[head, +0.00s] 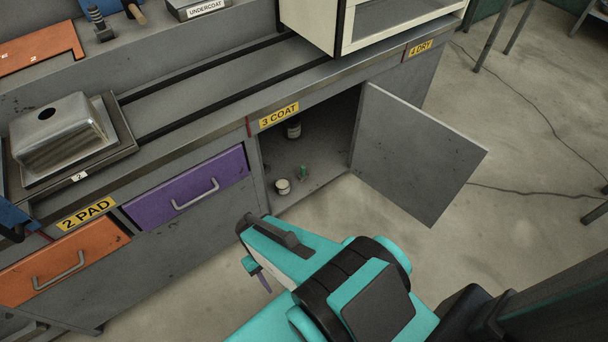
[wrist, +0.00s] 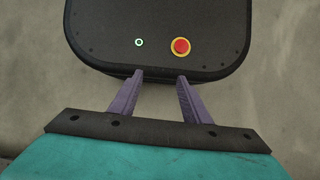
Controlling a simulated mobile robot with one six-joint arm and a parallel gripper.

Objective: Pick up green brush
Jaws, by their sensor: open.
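A small green object (head: 302,172), which looks like the green brush, is on the floor of the open cabinet under the "3 COAT" label in the head view. It is too small there to make out bristles or handle. My gripper (wrist: 160,78) is open and empty in the wrist view, its two purple fingers apart. In the head view a purple finger (head: 263,282) shows beside my teal arm, outside and in front of the cabinet, well short of the green object. The wrist view does not show the brush.
In the cabinet, a pale can (head: 283,187) stands left of the green object and a dark jar (head: 294,129) behind. The cabinet door (head: 415,155) swings out to the right. A closed purple drawer (head: 187,187) is left of the opening. Floor in front is clear.

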